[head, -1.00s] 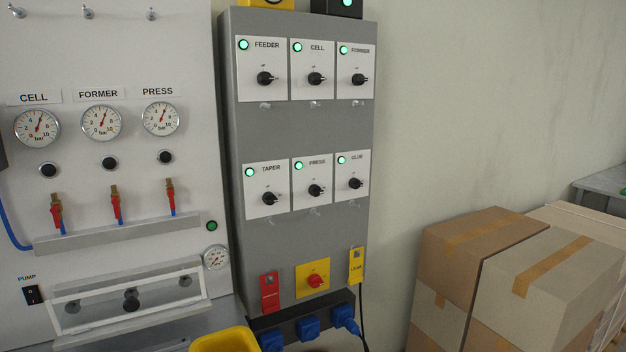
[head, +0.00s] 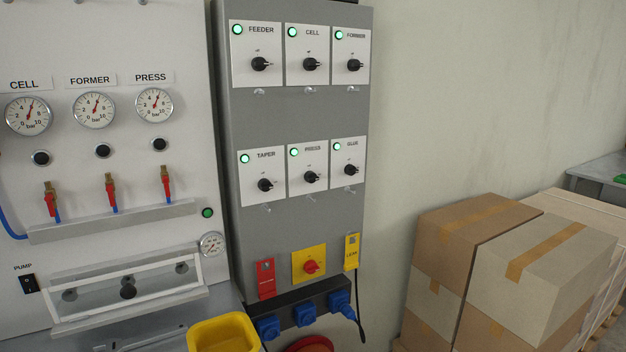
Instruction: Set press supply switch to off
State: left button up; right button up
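The press supply switch (head: 311,177) is a black rotary knob on a white plate labelled PRESS. It sits in the middle of the lower row on the grey switch cabinet (head: 290,115). Its green lamp (head: 294,152) is lit, and the knob's pointer appears turned toward the right, away from the "off" mark above it. The taper switch (head: 265,185) is on its left and the glue switch (head: 350,170) on its right, both with lit green lamps. Neither of my grippers shows in the head view.
Above are the feeder, cell and former switches (head: 353,65). Below are a red-on-yellow main switch (head: 311,267), red and yellow tags and blue sockets (head: 304,315). A gauge panel (head: 120,130) stands left, a yellow bin (head: 222,335) below, stacked cartons (head: 470,240) right.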

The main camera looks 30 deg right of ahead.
aim_at(310, 177)
jog(key=l+z, duration=0.1)
jog(key=z, duration=0.3)
jog(key=i+l+z, duration=0.1)
jog(key=z, duration=0.3)
jog(key=i+l+z, duration=0.1)
jog(key=z, duration=0.75)
jog(key=i+l, duration=0.2)
jog(key=i, duration=0.2)
